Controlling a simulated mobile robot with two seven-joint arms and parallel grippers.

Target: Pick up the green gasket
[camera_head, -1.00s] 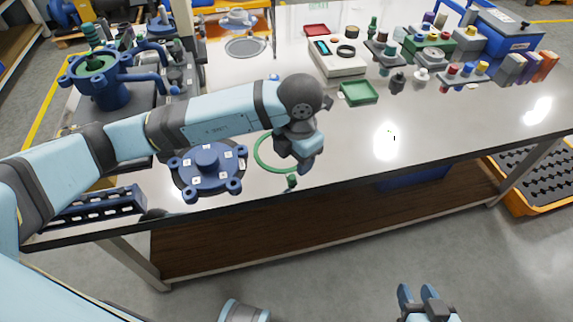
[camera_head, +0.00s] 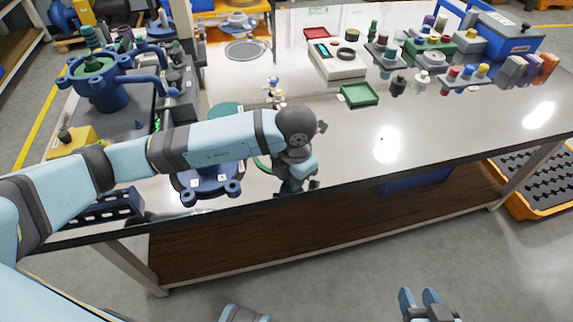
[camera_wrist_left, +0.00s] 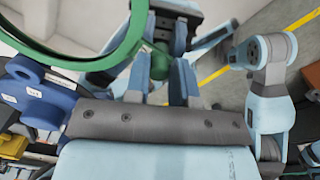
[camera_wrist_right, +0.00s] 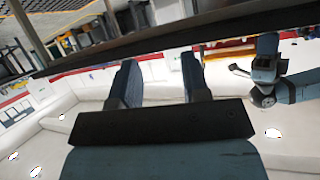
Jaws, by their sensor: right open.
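The green gasket is a thin ring with a small knob-like tab. In the head view its left arc (camera_head: 262,164) shows below my left arm, at the table's front edge; the rest is hidden by the arm. In the left wrist view the ring (camera_wrist_left: 140,30) fills the upper left, and its tab (camera_wrist_left: 160,64) sits between the fingers of my left gripper (camera_wrist_left: 161,82). Whether the fingers press on the tab, I cannot tell. My left gripper points downward in the head view (camera_head: 295,186). My right gripper (camera_head: 420,299) is open and empty, off the table; it also shows in its wrist view (camera_wrist_right: 158,82).
A blue flanged part (camera_head: 208,181) stands just left of the gasket, partly behind my arm. A green tray (camera_head: 359,94) and a white box (camera_head: 337,60) lie farther back. Several small parts stand at the back right. The table right of the gripper is clear.

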